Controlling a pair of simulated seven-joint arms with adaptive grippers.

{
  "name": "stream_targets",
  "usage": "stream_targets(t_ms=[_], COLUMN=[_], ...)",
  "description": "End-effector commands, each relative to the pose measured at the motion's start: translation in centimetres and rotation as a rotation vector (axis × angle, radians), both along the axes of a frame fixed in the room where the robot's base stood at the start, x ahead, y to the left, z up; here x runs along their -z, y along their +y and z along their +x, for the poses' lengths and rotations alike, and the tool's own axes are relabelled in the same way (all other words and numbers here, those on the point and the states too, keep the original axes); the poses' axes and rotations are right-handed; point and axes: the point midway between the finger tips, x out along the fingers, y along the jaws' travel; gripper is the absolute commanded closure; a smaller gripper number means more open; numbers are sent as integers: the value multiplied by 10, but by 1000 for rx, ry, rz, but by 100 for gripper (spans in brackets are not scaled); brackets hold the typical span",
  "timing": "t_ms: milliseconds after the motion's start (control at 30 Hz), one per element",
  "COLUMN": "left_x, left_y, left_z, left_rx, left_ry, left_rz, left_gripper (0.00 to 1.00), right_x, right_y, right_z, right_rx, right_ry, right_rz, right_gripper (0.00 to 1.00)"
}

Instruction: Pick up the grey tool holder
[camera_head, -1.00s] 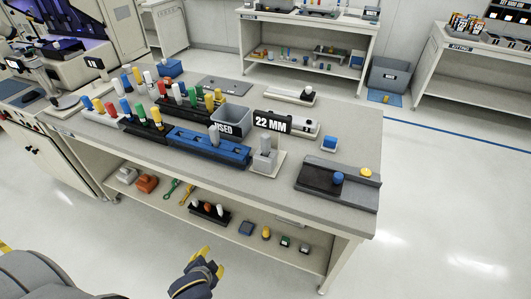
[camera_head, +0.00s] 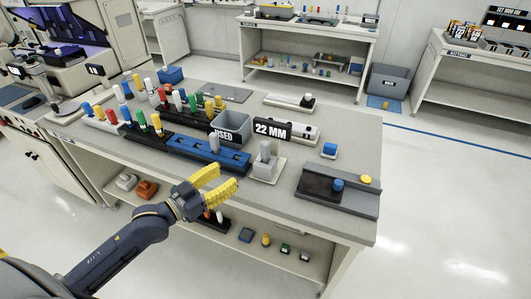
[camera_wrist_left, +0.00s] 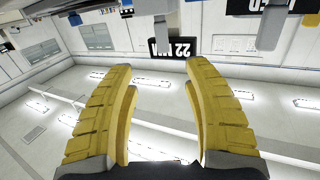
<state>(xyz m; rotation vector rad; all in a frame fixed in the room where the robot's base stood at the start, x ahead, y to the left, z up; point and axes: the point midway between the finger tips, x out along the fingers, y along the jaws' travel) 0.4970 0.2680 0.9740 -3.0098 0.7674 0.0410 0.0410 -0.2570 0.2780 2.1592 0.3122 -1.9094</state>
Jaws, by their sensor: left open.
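One grey holder (camera_head: 265,150) stands upright in a grey block on a pale plate, in front of the 22 MM sign. A second grey cylinder (camera_head: 213,142) stands in the blue rack (camera_head: 190,147) by the USED bin. I cannot tell which is the named one. My left gripper (camera_head: 228,178), yellow-fingered, is open and empty off the bench's front edge, short of both. The left wrist view is upside down; a grey post (camera_wrist_left: 161,32) shows beyond the open fingers (camera_wrist_left: 157,70), and another grey piece (camera_wrist_left: 270,28) sits right. My right gripper is out of view.
The grey USED bin (camera_head: 232,127) and 22 MM sign (camera_head: 272,129) stand behind the blue rack. Racks of coloured holders (camera_head: 150,125) fill the left. A dark fixture (camera_head: 322,185) sits right. The bench's front edge and lower shelf (camera_head: 245,255) lie close to the arm.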

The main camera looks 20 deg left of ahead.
Motion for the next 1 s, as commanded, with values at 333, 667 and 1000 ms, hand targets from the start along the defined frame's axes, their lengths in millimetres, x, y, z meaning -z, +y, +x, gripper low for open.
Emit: stream_targets(t_ms=[333,667,1000], left_x=[-13,-13,-12], left_y=[-7,-33,-52], left_z=[27,71,107], left_rx=[7,7,7], left_ry=[-20,-20,-17], left_rz=[-46,-44,-41], left_gripper=[49,49,49], right_x=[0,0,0], right_y=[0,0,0], right_z=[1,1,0], right_rx=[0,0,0], right_ry=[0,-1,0], right_rz=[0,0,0], right_gripper=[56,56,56])
